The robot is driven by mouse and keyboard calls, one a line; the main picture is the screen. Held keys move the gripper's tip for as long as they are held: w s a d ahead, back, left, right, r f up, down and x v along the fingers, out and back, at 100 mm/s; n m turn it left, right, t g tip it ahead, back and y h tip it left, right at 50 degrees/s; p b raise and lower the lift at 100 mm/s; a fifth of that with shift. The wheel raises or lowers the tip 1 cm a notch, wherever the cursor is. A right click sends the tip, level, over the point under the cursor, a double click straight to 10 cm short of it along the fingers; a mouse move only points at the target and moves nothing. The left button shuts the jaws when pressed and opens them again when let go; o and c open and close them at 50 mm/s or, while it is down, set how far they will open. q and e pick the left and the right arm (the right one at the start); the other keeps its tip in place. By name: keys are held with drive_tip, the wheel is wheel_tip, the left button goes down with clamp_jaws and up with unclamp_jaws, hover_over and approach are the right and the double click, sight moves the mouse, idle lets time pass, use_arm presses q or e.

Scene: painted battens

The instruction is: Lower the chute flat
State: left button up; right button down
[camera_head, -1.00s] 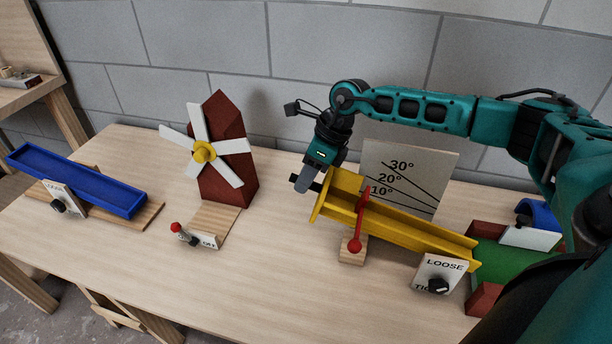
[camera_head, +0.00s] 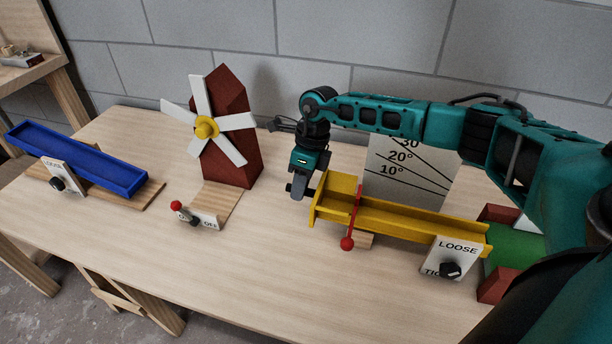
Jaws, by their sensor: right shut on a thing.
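The yellow chute (camera_head: 410,222) runs from the middle of the table to the right. Its left end looks a little raised, with a slight slope; I cannot tell the exact angle. A grey angle board (camera_head: 408,180) stands behind it, marked 10°, 20° and 30°. A red lever with a ball (camera_head: 347,243) crosses the chute's front. A black knob (camera_head: 450,269) sits on a LOOSE/TIGHT plate at the right end; its setting is unclear. My right gripper (camera_head: 299,191) is shut at the chute's left end, on its grip, which the fingers mostly hide. My left gripper is not in view.
A windmill (camera_head: 228,140) with an ON/OFF switch plate (camera_head: 205,220) stands left of the chute. A blue trough (camera_head: 75,160) lies at the far left. A green piece (camera_head: 515,249) with red blocks is at the right. The front table is clear.

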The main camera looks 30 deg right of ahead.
drive_tip(key=shift+w+f, duration=0.1)
drive_tip(key=shift+f, duration=0.3)
drive_tip(key=c, duration=1)
unclamp_jaws()
drive_tip(key=shift+r, duration=0.1)
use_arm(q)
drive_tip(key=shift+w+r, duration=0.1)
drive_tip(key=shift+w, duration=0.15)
use_arm(e)
drive_tip(key=shift+r, duration=0.35)
use_arm(q)
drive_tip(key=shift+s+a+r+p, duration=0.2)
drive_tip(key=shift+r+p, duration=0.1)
drive_tip(key=shift+p, duration=0.3)
use_arm(e)
drive_tip(key=v, duration=1.2)
drive_tip(key=shift+r, duration=0.15)
drive_tip(key=shift+a, duration=0.1)
